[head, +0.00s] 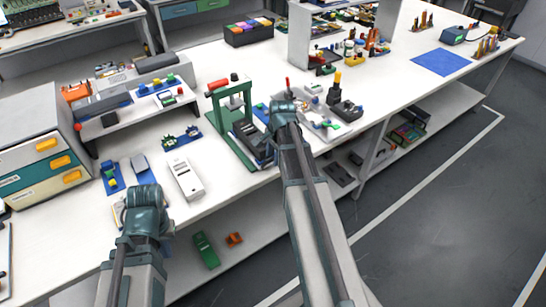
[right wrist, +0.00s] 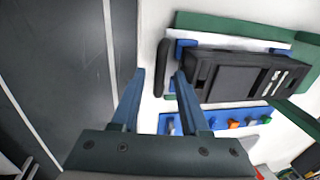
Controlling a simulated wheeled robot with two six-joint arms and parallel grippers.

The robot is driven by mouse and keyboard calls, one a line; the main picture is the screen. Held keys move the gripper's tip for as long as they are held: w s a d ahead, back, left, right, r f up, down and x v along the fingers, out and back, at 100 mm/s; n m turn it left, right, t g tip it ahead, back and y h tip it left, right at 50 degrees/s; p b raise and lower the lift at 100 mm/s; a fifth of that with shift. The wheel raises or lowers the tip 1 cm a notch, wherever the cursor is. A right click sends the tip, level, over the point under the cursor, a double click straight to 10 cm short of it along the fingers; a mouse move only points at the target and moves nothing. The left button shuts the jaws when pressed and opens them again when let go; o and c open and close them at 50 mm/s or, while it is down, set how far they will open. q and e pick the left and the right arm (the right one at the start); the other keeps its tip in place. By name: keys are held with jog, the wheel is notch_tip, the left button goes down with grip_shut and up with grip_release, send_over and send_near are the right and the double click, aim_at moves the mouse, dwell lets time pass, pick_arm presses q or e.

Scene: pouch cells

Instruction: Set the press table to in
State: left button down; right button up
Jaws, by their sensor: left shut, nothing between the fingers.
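The press (head: 236,98) is a green frame with a red-tipped lever, standing on the bench. Its press table (right wrist: 235,75) is a black block on a green base; in the head view the black block (head: 250,138) shows low at the front, partly behind my right arm. A dark bar handle (right wrist: 162,68) is at the table's left end in the right wrist view. My right gripper (right wrist: 160,80) is open, with the handle in line between its fingertips; I cannot tell whether they touch it. My left gripper (head: 144,198) is shut and empty near the bench's front edge.
A white device (head: 186,180) and blue mats with small parts lie left of the press. A drawer cabinet (head: 40,150) stands at the far left. A blue strip with coloured pegs (right wrist: 215,122) is beside the press table. The floor in front is clear.

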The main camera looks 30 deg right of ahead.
grip_shut()
dwell(1.2)
